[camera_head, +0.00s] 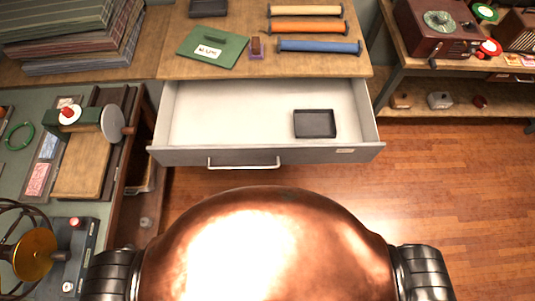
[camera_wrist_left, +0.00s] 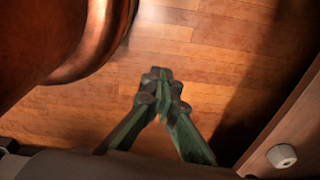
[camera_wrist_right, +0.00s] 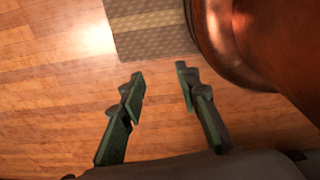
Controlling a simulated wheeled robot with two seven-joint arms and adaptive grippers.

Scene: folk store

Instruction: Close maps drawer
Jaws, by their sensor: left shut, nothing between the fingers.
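The maps drawer (camera_head: 262,156) is pulled well out of the wooden-topped cabinet in the head view, its grey front facing me. A metal bar handle (camera_head: 243,165) is on its front, and a small pale label (camera_head: 345,150) is to the right. A dark shallow tray (camera_head: 315,124) lies inside on the right; the rest of the white drawer floor is bare. My left gripper (camera_wrist_left: 158,76) is shut and empty above the wooden floor in the left wrist view. My right gripper (camera_wrist_right: 160,73) is open and empty above the floor in the right wrist view. Neither gripper shows in the head view.
On the cabinet top (camera_head: 170,50) are a green folder (camera_head: 212,48), several rolled maps and a large stack (camera_head: 75,40). A cluttered bench (camera_head: 52,150) stands close on the left. A shelf with a record player (camera_head: 437,28) is at the right. The floor (camera_head: 450,190) at the right is clear.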

